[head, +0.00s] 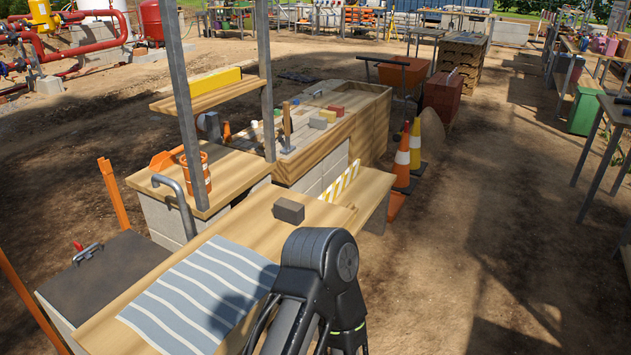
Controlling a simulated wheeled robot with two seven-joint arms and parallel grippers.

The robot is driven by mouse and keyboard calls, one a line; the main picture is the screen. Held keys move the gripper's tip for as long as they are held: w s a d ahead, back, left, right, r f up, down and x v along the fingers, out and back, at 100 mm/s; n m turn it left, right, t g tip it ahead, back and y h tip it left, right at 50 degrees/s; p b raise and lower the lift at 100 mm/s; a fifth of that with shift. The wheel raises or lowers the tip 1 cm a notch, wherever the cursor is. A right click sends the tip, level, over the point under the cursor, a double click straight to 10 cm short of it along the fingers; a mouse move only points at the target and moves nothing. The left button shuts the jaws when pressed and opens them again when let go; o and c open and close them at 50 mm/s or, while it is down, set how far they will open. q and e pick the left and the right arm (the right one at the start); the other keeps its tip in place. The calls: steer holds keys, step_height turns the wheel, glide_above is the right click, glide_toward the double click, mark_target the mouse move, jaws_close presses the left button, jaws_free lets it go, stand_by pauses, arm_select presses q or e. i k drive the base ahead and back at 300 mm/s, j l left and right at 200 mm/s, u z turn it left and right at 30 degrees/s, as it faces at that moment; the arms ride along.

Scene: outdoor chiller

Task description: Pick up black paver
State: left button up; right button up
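A dark grey block-shaped paver (289,210) lies on the light wooden worktop (237,222), near the worktop's right part. It is the darkest loose block on this surface. A black link of one of my arms rises from the bottom centre, just in front of and below the paver in the picture. It hides part of the worktop's front edge. No gripper fingertips can be made out, and nothing is seen touching the paver.
A grey-and-white striped cloth (205,290) covers the worktop's left part. A yellow-and-white striped board (340,182) stands behind the paver. An orange bucket (197,172), a raised wooden shelf on metal posts (207,97) and traffic cones (403,158) stand beyond. Open dirt ground lies right.

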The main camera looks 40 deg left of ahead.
mark_target(289, 211)
steer(key=i+j+u, duration=0.25)
steer(key=i, duration=0.25)
steer(key=i+j+u, duration=0.1)
steer(key=i+u, duration=0.15)
steer(key=i, duration=0.25)
